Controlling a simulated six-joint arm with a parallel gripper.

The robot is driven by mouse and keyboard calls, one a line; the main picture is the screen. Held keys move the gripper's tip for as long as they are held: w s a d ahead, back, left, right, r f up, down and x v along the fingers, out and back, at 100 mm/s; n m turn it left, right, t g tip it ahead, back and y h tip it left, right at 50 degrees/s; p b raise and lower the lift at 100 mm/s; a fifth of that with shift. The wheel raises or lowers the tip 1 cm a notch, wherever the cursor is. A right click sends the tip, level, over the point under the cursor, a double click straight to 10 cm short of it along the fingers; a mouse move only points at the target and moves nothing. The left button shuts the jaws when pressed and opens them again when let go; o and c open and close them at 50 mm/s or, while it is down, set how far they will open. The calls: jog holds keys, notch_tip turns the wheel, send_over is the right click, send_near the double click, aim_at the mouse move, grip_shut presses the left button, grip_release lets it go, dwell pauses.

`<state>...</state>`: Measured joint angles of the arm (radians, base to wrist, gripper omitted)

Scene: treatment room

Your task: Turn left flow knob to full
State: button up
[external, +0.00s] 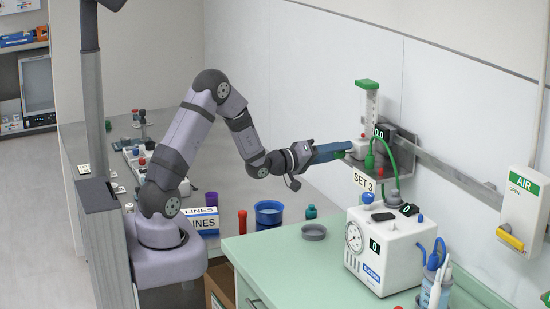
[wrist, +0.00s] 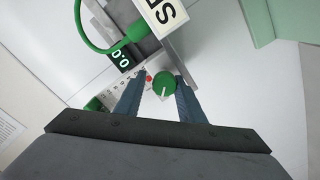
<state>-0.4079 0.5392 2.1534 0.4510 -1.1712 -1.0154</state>
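A round green knob (wrist: 164,86) with a white pointer line shows in the wrist view, on the front of a pale flow unit. My gripper (wrist: 159,90) is open, with one blue-grey finger on each side of the knob. The right finger is close to the knob's edge; whether it touches is unclear. In the external view my gripper (external: 341,152) reaches right to the flow unit, below a clear tube with a green cap (external: 367,84), and mostly hides the knob. A black display (external: 379,132) reads about 0; it also shows in the wrist view (wrist: 121,57).
A SET 3 sign (external: 363,181) hangs on the shelf edge beside the gripper. A green hose (external: 391,160) loops down to a white suction unit (external: 384,250) on the green counter.

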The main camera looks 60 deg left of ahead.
jog(key=shift+s+a+f, duration=0.2)
jog(key=shift+s+f, duration=0.05)
jog(key=shift+f, duration=0.35)
jog(key=shift+s, duration=0.15)
jog(key=s+r, duration=0.1)
jog(key=s, duration=0.6)
jog(key=shift+d, duration=0.15)
jog(key=shift+s, duration=0.1)
jog(key=m, duration=0.3)
jog(key=m+b, duration=0.1)
jog(key=m, duration=0.5)
jog(key=shift+w+f, duration=0.35)
jog(key=shift+w, duration=0.1)
